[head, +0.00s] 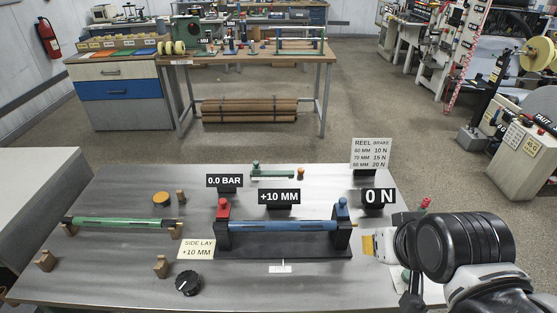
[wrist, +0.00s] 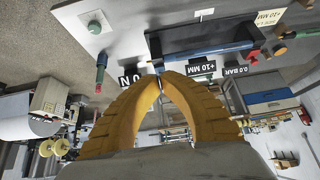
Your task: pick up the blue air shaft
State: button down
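The blue air shaft (head: 290,226) lies level across a black stand (head: 282,245), between a post with a red knob (head: 223,209) and a post with a blue knob (head: 341,208). It also shows in the wrist view (wrist: 212,48), which looks upside down. My gripper (head: 368,246) is to the right of the stand, apart from the shaft. In the wrist view its two yellow fingers (wrist: 162,80) curve together and meet at the tips, with nothing seen between them.
A green shaft (head: 120,222) rests on wooden supports at the left. Signs reading 0.0 BAR (head: 225,181), +10 MM (head: 279,197) and 0 N (head: 378,196) stand behind the blue shaft. A black dial (head: 188,283) is at the front. The table's front middle is mostly clear.

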aim_at(302, 225)
jog(key=k+j+z, duration=0.5)
jog(key=k+j, duration=0.2)
